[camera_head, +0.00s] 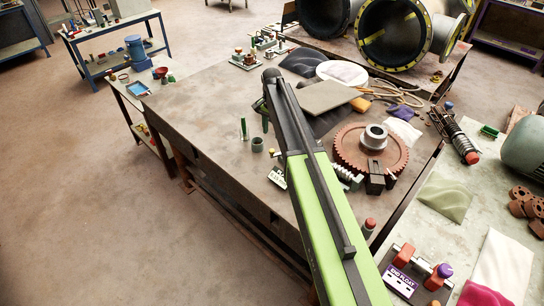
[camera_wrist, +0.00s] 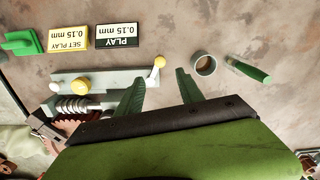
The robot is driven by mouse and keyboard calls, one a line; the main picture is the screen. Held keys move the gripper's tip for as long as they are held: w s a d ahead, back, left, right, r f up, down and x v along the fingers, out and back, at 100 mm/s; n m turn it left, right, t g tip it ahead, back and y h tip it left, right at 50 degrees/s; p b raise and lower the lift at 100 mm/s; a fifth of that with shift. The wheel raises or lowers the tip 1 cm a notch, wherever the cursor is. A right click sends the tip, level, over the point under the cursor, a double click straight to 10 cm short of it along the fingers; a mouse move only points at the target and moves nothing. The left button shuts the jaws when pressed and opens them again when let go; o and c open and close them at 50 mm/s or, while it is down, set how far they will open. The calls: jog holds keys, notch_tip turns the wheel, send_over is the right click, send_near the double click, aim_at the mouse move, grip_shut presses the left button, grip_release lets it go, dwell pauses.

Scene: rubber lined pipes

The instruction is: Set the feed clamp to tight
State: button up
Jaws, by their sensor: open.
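No part that I can read is marked as the feed clamp. In the wrist view, a flat grey bar (camera_wrist: 115,80) carries a round yellow knob (camera_wrist: 82,84) and, at its right end, a short lever with a yellow ball (camera_wrist: 159,61). A ribbed metal screw (camera_wrist: 75,106) lies beside it. My gripper (camera_wrist: 160,76) is open, its two green fingers apart, with the ball lever close to the gap between them; touching cannot be told. A yellow placard (camera_wrist: 69,38) reads "SET PLAY 0.15 mm"; a black-and-white placard (camera_wrist: 116,36) reads "PLAY 0.15 mm".
The head view shows a large brown gear (camera_head: 371,150), a grey plate (camera_head: 326,97), and an "END FLOAT" block (camera_head: 402,281). The bench's left part (camera_head: 195,110) is clear.

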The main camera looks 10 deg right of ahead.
aim_at(272, 150)
notch_tip(272, 150, down, 11)
jog(key=b, duration=0.9)
jog(key=shift+r, duration=0.15)
grip_shut()
dwell(0.6)
